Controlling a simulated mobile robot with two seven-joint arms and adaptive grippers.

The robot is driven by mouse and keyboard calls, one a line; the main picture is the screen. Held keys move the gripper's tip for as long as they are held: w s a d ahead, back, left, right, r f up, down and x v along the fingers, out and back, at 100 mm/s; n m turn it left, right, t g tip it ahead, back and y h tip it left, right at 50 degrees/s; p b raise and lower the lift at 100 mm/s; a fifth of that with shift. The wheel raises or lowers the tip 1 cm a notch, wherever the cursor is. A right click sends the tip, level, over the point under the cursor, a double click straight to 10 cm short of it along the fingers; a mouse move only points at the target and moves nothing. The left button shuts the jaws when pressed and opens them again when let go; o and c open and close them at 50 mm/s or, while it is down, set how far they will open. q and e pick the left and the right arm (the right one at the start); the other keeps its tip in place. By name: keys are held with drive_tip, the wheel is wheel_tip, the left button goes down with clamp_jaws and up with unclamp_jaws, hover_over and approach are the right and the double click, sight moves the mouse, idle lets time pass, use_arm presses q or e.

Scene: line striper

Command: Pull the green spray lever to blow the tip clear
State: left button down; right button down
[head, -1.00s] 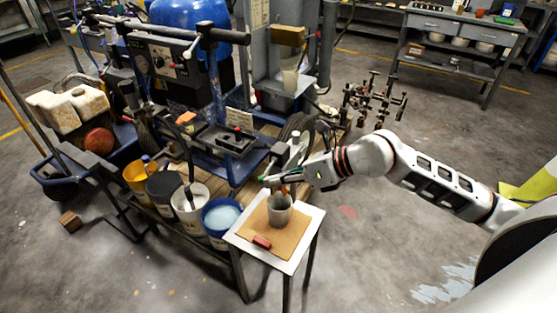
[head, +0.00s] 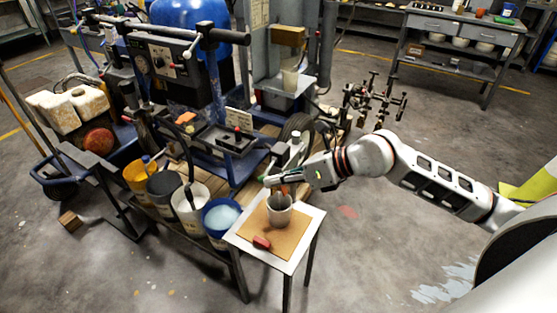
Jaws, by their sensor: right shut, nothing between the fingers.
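The green spray lever (head: 268,180) shows only as a small sliver at the tip of my right gripper (head: 273,181); the gripper hides most of it. My right gripper is shut with nothing held between its fingers, and its fingertips are at the lever. I cannot tell whether they touch it. An orange piece (head: 284,190), perhaps the spray tip, shows just under the gripper. Below it a grey cup (head: 279,212) stands upright on a brown board on the small white-topped table (head: 303,236). My left gripper is out of view.
The blue line striper (head: 200,135) with its handlebar stands behind and left. Several buckets, including a blue one (head: 221,218), stand left of the small table. A red block (head: 261,242) lies on the board. The floor at right is clear.

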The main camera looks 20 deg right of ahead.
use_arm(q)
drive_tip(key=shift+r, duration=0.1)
use_arm(e)
drive_tip(key=shift+a+r, duration=0.1)
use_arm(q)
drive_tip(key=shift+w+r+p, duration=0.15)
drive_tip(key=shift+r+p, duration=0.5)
use_arm(e)
drive_tip(key=shift+r, duration=0.75)
